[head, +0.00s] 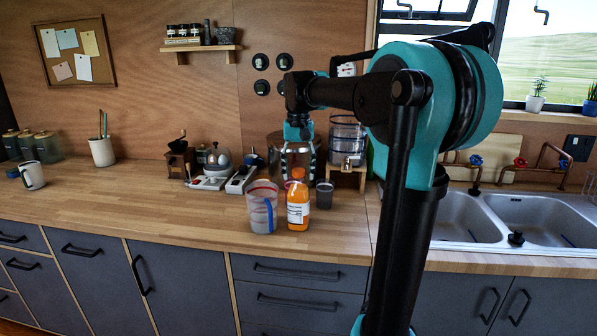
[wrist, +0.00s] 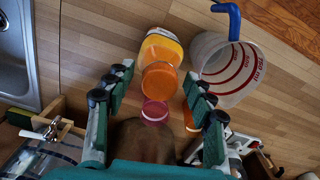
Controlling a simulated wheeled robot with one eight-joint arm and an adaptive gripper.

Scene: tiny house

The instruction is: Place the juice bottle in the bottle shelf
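The juice bottle (head: 298,212), orange with a white label and an orange cap, stands upright near the counter's front edge. In the wrist view it is seen from above, with its cap (wrist: 161,80) between the finger lines. My gripper (head: 299,166) points down above and slightly behind the bottle in the head view. In the wrist view, my gripper (wrist: 157,73) has its fingers spread and holds nothing. A wooden wall shelf (head: 202,47) at upper left carries several jars and a dark bottle; I cannot tell whether it is the bottle shelf.
A clear measuring jug (head: 262,212) with a blue handle stands close left of the bottle. A dark cup (head: 325,195) is at its right, and a pink-lidded container (wrist: 155,112) is close by. Appliances line the wall. The counter's left front (head: 150,203) is clear.

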